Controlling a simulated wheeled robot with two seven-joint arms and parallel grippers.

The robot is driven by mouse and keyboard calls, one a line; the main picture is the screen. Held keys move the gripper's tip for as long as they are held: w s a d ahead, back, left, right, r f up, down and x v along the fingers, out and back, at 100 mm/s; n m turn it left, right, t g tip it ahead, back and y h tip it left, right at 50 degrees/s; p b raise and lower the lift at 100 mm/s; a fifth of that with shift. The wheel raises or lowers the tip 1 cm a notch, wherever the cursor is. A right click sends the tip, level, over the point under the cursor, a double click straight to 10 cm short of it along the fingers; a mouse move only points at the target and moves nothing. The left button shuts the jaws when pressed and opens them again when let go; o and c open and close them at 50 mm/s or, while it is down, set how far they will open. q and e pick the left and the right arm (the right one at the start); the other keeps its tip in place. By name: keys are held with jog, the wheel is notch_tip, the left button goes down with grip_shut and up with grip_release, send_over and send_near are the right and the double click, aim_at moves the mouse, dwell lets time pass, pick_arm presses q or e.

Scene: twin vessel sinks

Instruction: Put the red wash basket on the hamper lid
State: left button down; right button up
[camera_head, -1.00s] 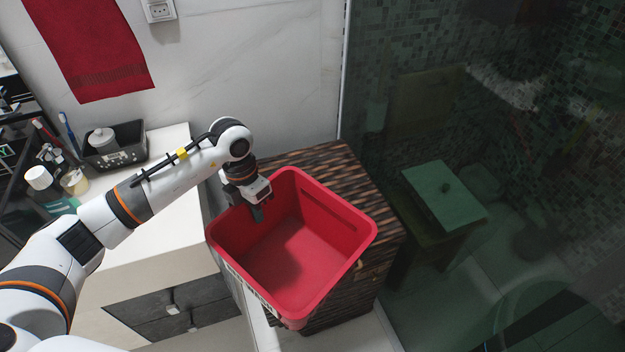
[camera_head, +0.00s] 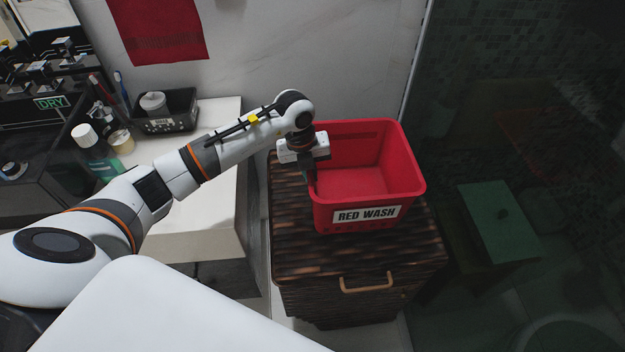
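The red wash basket (camera_head: 345,180) is an open red bin with a white "RED WASH" label on its front. It appears upright on or just above the dark woven hamper lid (camera_head: 310,247), toward its back; whether it touches cannot be told. My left gripper (camera_head: 310,173) is at the basket's left wall, pointing down, with its fingers at the rim. It appears shut on that wall, though the fingertips are partly hidden. The hamper has a tan handle on its front. My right gripper is not in view.
A white counter (camera_head: 215,150) stands left of the hamper, with a black tray (camera_head: 165,122), a cup and bottles (camera_head: 98,150). A dark glass panel (camera_head: 470,120) borders the right side. A red towel (camera_head: 158,30) hangs on the wall. The lid's front is clear.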

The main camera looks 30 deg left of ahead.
pick_arm(q)
notch_tip(320, 180, down, 3)
jog(key=shift+f, duration=0.2)
jog(key=c, duration=1.5)
grip_release()
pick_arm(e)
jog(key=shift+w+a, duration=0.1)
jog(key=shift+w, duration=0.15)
pick_arm(q)
jog(key=shift+r, duration=0.15)
jog(key=r, duration=0.4)
jog(key=a+r, duration=0.1)
jog(key=r, duration=0.2)
jog(key=s+r, duration=0.1)
jog(key=r, duration=0.3)
jog(key=shift+a+r, duration=0.25)
jog(key=shift+r, duration=0.1)
